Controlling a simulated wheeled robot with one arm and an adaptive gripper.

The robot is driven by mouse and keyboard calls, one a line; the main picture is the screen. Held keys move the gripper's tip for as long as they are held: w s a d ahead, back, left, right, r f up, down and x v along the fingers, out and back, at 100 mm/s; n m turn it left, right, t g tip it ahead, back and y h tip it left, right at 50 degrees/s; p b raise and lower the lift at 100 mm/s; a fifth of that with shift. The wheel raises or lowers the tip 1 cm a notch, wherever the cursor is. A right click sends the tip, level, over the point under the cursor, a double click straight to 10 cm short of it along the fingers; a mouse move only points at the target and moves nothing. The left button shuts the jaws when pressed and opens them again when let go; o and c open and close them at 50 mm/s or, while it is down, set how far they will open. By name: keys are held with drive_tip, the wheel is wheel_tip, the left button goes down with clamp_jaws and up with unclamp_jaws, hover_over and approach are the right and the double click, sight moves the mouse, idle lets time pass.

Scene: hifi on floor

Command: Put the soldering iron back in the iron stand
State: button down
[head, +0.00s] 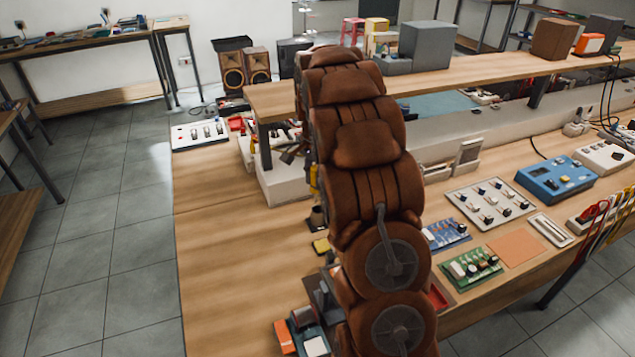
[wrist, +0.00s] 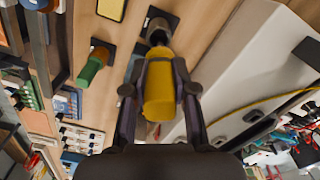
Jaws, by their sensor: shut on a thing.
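The soldering iron (wrist: 159,92) has a thick yellow handle and shows in the middle of the wrist view. My gripper (wrist: 158,66) is shut on this handle, one dark finger on each side. A dark metal end runs from the handle toward a small dark holder on a black base plate, which looks like the iron stand (wrist: 162,20). The handle overlaps the holder's mouth, so I cannot tell whether the tip is inside it or just above. In the head view my arm hides most of the gripper; a bit of yellow (head: 313,180) shows beside it.
A green-handled tool (wrist: 92,70) sits in a brown holder to the left. A yellow pad (head: 320,246) lies on the bench near my arm. A white box (wrist: 255,65) stands close on the right. The bench's left part (head: 215,235) is clear; circuit boards (head: 470,267) lie right.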

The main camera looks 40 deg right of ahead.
drive_tip(key=shift+s+d, duration=0.1)
drive_tip(key=shift+d, duration=0.25)
drive_tip(key=shift+f+b, duration=1.15)
drive_tip(key=shift+f, duration=2.35)
drive_tip(key=c, duration=0.8)
unclamp_jaws()
drive_tip(key=shift+c, duration=0.2)
drive_tip(key=o, duration=0.6)
drive_tip(key=shift+c, duration=0.2)
drive_tip(key=shift+r, duration=0.1)
